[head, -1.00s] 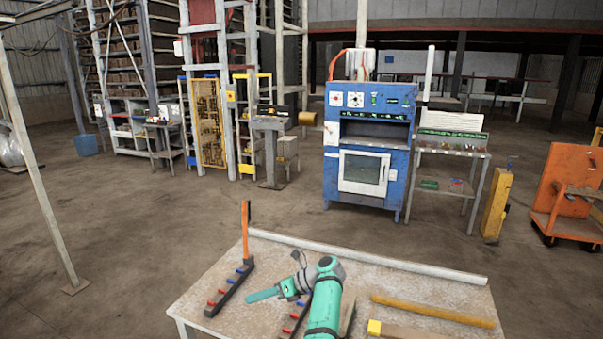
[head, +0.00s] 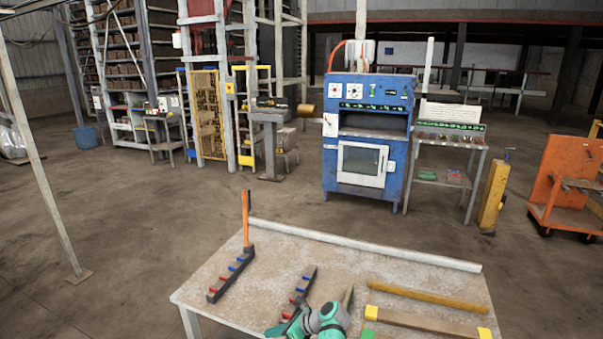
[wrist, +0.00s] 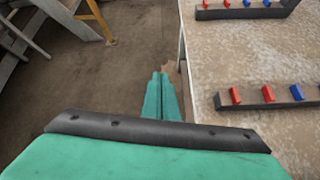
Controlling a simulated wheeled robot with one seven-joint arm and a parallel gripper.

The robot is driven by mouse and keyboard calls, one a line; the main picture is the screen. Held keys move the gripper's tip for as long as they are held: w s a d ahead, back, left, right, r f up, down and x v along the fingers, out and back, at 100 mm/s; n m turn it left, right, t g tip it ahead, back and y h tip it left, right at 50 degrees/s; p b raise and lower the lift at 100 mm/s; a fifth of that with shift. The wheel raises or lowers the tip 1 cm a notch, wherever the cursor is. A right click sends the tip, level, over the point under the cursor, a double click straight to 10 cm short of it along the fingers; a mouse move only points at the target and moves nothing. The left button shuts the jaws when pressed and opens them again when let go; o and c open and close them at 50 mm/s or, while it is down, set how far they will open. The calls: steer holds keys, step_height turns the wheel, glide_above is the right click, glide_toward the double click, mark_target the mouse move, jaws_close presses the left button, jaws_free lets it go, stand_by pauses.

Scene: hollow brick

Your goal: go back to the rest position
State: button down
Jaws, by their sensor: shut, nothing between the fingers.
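My gripper shows in the wrist view (wrist: 162,95) with its two teal fingers together and nothing between them. There it hangs over the floor just beside the left edge of the table, apart from the racks. In the head view my teal arm is low at the table's front edge, and the fingertips are hard to make out there. The worn table (head: 215,275) fills the lower middle of the head view.
Two dark racks with red and blue pegs, one at left (head: 229,279) and one in the middle (head: 299,292), lie on the table. An orange-handled tool (head: 246,215) stands by the left rack. A yellow bar (head: 430,296) and a yellow-ended plank (head: 425,323) lie right. A blue oven (head: 368,140) stands behind.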

steer(key=s+d+f+n+t+h, duration=0.2)
steer(key=s+d+f+h, duration=0.15)
steer(key=s+f, duration=0.5)
steer(key=s+d+f+n+t+h, duration=0.15)
steer(key=s+d+f, duration=0.35)
steer(key=f, duration=0.7)
steer(key=s+d+f+n+t+h, duration=0.1)
steer(key=s+d+f+n+h, duration=0.15)
steer(key=s, duration=0.65)
steer(key=s+d+f+n+t+h, duration=0.1)
steer(key=s+n, duration=0.2)
steer(key=s, duration=0.5)
steer(key=s+r+n+t+h, duration=0.1)
steer(key=s+r+n, duration=0.35)
steer(key=s, duration=0.45)
steer(key=s+r+n+t+h, duration=0.1)
steer(key=s+r+n+t, duration=0.15)
steer(key=s+r, duration=0.45)
steer(key=s+a+r+n+t, duration=0.1)
steer(key=s+r+n, duration=0.3)
steer(key=r, duration=0.7)
steer(key=s+a+r+n+t, duration=0.1)
steer(key=s+r+n, duration=0.3)
steer(key=s+r, duration=0.5)
step_height(320, 180, up, 4)
steer(key=shift+a+f+t, duration=0.25)
steer(key=shift+a+t, duration=0.05)
steer(key=shift+t, duration=0.3)
